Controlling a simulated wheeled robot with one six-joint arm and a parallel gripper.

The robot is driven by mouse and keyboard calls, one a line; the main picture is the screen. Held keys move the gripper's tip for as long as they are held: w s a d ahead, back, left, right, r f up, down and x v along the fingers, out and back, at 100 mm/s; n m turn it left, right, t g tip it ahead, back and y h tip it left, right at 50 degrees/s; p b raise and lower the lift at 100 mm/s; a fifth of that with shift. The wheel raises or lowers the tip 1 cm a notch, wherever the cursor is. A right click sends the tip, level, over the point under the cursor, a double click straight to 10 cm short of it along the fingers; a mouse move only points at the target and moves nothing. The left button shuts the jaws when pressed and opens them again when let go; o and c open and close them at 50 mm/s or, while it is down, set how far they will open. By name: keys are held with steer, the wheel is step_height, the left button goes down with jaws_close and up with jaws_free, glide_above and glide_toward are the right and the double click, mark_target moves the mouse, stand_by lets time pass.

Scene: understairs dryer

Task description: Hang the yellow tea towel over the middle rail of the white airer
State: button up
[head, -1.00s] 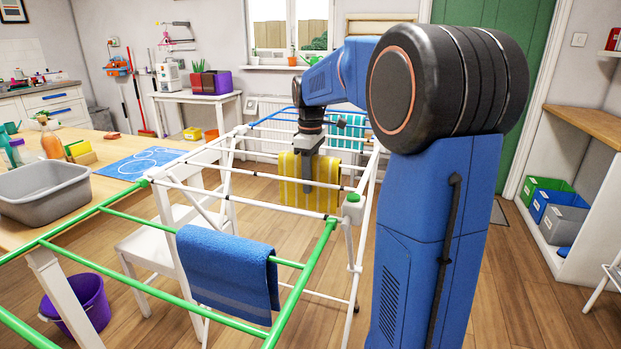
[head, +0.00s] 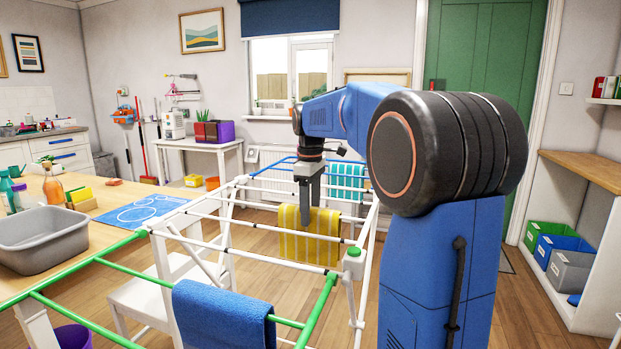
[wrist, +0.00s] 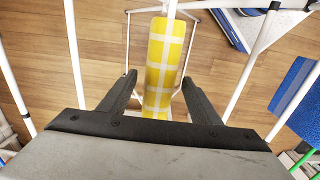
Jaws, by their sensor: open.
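The yellow checked tea towel (head: 311,240) hangs over a white rail in the middle part of the white airer (head: 190,240), with its front flap hanging below the rail. My gripper (head: 306,215) points down at the towel, its fingertips overlapping the towel's upper part in the head view. In the wrist view my gripper (wrist: 159,80) has its two fingers spread wide, with the towel (wrist: 163,55) showing between and beyond them; neither finger visibly pinches it. The towel's far flap is hidden in the head view.
A blue towel (head: 222,315) hangs on the near green rails, and a teal striped towel (head: 346,180) hangs beyond. A wooden table with a grey basin (head: 42,240) stands left. A white chair (head: 150,300) stands beside the airer.

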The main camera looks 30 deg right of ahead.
step_height(320, 180, up, 11)
stand_by(0.3)
steer(key=shift+f, duration=0.1)
